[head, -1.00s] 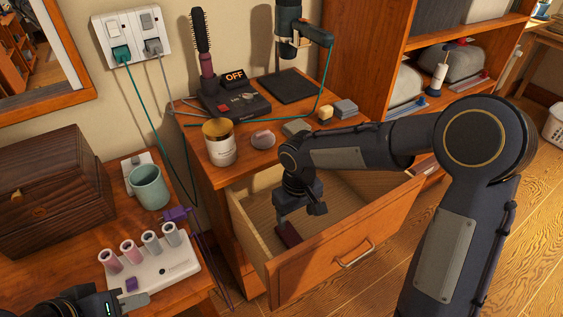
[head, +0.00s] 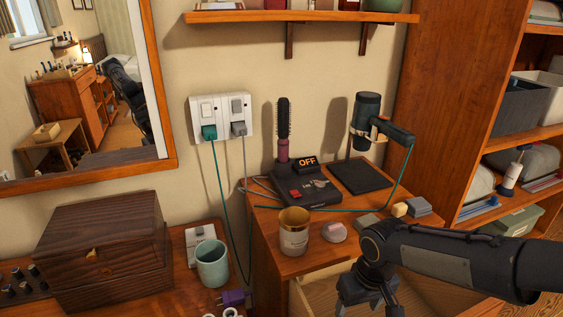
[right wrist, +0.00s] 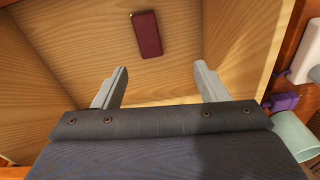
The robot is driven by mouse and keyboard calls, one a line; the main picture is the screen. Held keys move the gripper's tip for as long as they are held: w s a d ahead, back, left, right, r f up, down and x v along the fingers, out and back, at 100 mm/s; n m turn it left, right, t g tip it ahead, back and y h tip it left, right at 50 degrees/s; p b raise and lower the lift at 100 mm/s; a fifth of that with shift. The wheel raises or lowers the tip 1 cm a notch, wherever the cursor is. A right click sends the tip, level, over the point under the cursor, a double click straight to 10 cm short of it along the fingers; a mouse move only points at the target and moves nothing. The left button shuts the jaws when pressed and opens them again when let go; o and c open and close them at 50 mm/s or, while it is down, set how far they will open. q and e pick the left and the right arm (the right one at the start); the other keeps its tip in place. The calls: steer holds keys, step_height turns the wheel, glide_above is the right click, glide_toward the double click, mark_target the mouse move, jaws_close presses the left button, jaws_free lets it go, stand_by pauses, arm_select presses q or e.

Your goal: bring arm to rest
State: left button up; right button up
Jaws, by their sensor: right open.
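My right arm (head: 455,258) reaches in from the right in the head view, above the open drawer (head: 325,295). Its gripper is largely cut off by the bottom edge there. In the right wrist view the right gripper (right wrist: 160,88) is open, with its two fingers apart and nothing between them. A dark red flat case (right wrist: 147,34) lies on the wooden drawer floor (right wrist: 75,45) beyond the fingertips, apart from them. My left gripper is out of view.
The cabinet top holds a candle jar (head: 294,232), a hairbrush (head: 283,130) on a black base (head: 304,194), and a hair dryer (head: 368,120) with a teal cord. A wooden box (head: 105,250) and mug (head: 212,264) stand left. Shelving (head: 445,110) rises at right.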

steer(key=s+d+r+m+t+y+p, duration=0.1)
steer(key=s+d+r+m+t+p, duration=0.1)
steer(key=s+r, duration=0.4)
steer(key=s+d+r+m+t+y+p, duration=0.2)
steer(key=s+r+p, duration=0.2)
steer(key=s+r, duration=0.3)
steer(key=s, duration=0.4)
steer(key=shift+d+r+m+t, duration=0.15)
steer(key=shift+r+m+t, duration=0.15)
steer(key=shift+t, duration=0.1)
